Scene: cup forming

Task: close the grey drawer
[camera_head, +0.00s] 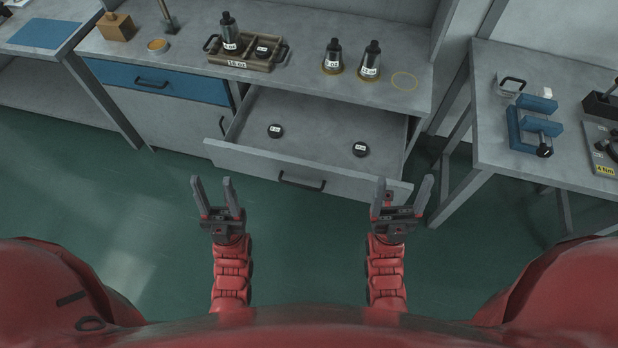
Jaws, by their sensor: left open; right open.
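The grey drawer (270,167) is pulled out from under the bench, with its black handle (301,181) on the front panel. Two small black labelled discs (275,130) and (360,149) lie inside it. My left gripper (214,182) is open and empty, in front of the left part of the drawer front. My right gripper (401,184) is open and empty, near the right end of the drawer front and overlapping it in the picture. Whether it touches the panel I cannot tell. Neither gripper is on the handle.
A blue drawer (160,82) is shut at left. A side table (500,135) with a blue clamp (530,122) stands at right. Green floor is clear.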

